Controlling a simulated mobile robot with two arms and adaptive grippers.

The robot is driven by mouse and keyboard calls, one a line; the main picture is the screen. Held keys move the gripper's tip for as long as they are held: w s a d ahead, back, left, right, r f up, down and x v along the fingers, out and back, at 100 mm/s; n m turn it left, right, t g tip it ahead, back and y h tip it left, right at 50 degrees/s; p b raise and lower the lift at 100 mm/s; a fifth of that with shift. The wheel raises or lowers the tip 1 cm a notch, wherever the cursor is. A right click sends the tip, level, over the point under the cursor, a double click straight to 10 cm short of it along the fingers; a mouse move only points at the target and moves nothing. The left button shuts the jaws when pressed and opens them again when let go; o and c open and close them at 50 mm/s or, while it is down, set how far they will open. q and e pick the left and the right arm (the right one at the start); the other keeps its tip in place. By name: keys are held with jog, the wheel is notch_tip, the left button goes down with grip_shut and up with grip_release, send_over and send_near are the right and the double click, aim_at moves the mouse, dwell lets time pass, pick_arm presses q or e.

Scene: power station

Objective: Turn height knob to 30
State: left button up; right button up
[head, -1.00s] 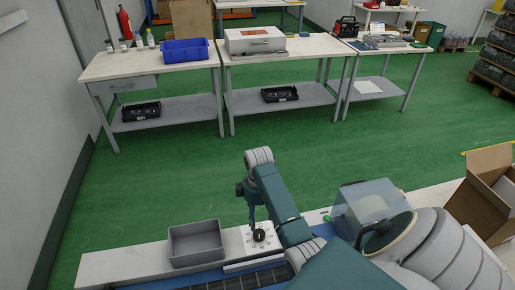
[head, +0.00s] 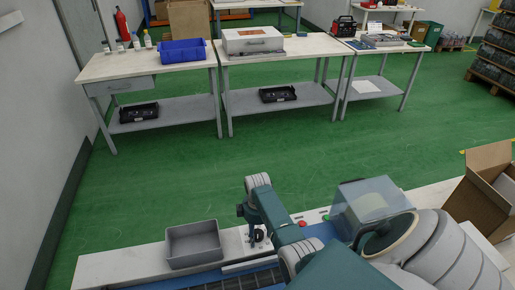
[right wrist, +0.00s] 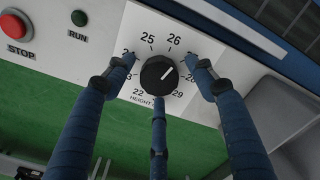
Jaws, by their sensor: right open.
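The height knob (right wrist: 158,75) is a round black dial with a white pointer line, on a white panel (right wrist: 172,25) printed with numbers in the twenties. In the right wrist view the pointer slants up and right, towards the gap between 26 and the finger-covered mark after it. The number 30 cannot be seen. My right gripper (right wrist: 163,78) is open, its three blue fingers spread around the knob; I cannot tell whether they touch it. In the head view my right gripper (head: 256,232) is over the knob and partly hides it. My left gripper is not in view.
A red STOP button (right wrist: 14,25) and a green RUN button (right wrist: 79,18) sit left of the dial. A grey bin (head: 194,243) stands left of the panel. A clear box (head: 372,203) and an open carton (head: 485,190) are to the right. Green floor is clear behind.

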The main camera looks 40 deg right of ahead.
aim_at(257, 233)
jog(key=shift+c, duration=0.2)
jog(key=c, duration=1.1)
jog(key=shift+w, duration=0.1)
dwell(0.3)
jog(key=o, duration=1.1)
jog(key=shift+o, duration=0.2)
jog(key=shift+r, duration=0.15)
notch_tip(257, 233, up, 12)
